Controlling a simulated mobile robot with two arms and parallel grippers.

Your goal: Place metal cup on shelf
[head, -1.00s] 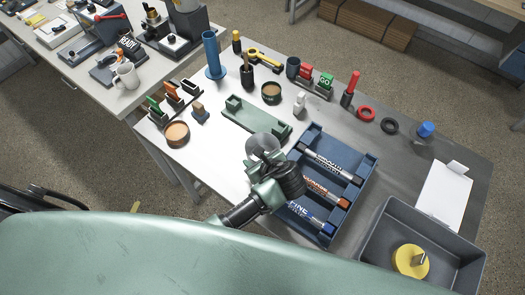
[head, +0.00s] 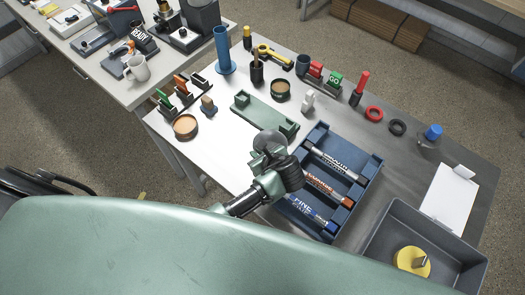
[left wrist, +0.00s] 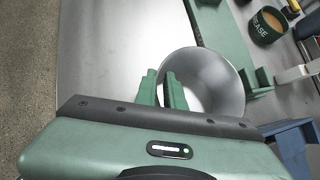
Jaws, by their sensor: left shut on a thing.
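The metal cup (head: 268,139) is grey and round. My left gripper (head: 266,154) is shut on its rim and holds it over the table, just in front of a green stand (head: 263,112). In the left wrist view the cup (left wrist: 208,85) shows its open mouth, and the fingers of my left gripper (left wrist: 162,88) pinch its near wall. The cup looks empty. Its underside is hidden, so I cannot tell whether it touches the table. No thing is clearly a shelf. My right gripper is not in view.
A blue rack (head: 370,170) with several markers stands close to the right of my gripper. A grey bin (head: 375,225) with a yellow round piece (head: 412,262) is at lower right. A grease tin (head: 280,88) and a blue tube (head: 223,52) stand behind.

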